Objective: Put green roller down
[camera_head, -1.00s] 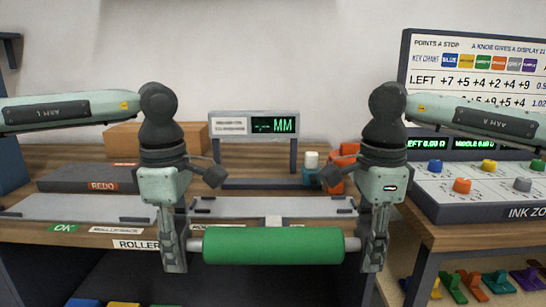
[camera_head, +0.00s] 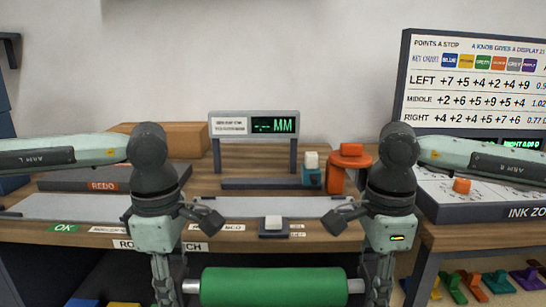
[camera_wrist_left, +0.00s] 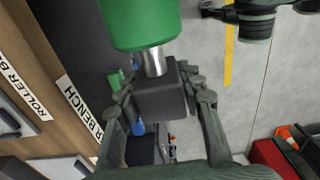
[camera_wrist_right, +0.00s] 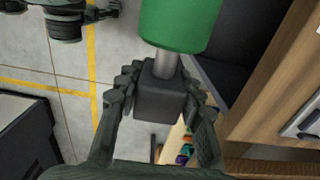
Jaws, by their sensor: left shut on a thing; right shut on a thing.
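The green roller (camera_head: 272,287) lies level between my two grippers, in front of the bench's front edge and low in the head view. My left gripper (camera_head: 178,290) is shut on its left end; in the left wrist view the fingers (camera_wrist_left: 160,90) close on a dark block at the end of the metal shaft (camera_wrist_left: 153,62). My right gripper (camera_head: 368,290) is shut on the right end; the right wrist view shows its fingers (camera_wrist_right: 161,92) on a like block below the shaft (camera_wrist_right: 166,62). The fingertips are partly cut off in the head view.
The bench (camera_head: 205,183) carries grey plates (camera_head: 270,207), a REDO tray (camera_head: 110,180), a display (camera_head: 254,125), an orange stand (camera_head: 347,165) and a small white button (camera_head: 273,222). The ink console (camera_head: 470,200) stands at right. Dark open space lies under the bench.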

